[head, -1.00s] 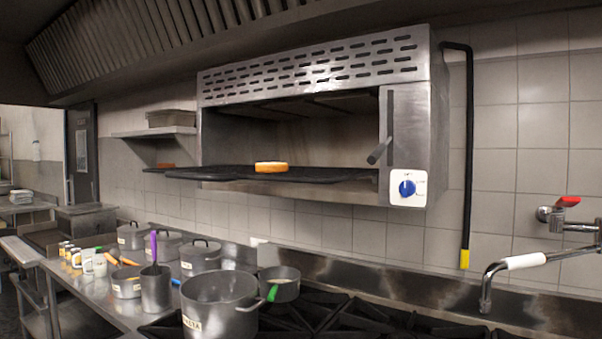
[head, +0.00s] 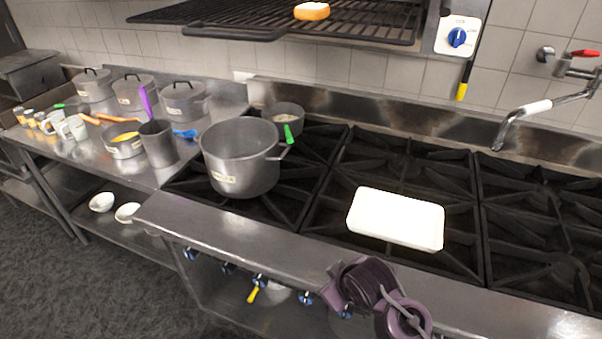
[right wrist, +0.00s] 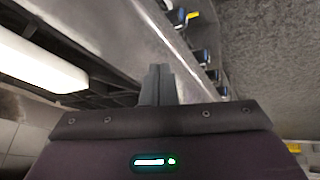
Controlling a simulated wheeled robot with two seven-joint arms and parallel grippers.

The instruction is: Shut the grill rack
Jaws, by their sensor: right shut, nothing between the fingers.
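The grill rack (head: 350,27) is a dark wire grate at the top of the head view. It sticks out of the grill toward me, with a lower dark piece (head: 235,33) at its front left. A round orange-brown item (head: 312,11), like a bun, lies on it. My right arm shows purple at the bottom of the head view, low by the stove's front edge and well away from the rack. My right gripper (right wrist: 157,84) is shut and empty in the right wrist view, beside the steel front edge. My left gripper is not in view.
A white block (head: 396,218) lies on the black stove grates (head: 405,160). A large pot (head: 240,165) and a small pan (head: 285,118) stand at the left burners. A wall tap (head: 545,105) juts in at right. Lidded pots and cups fill the left counter.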

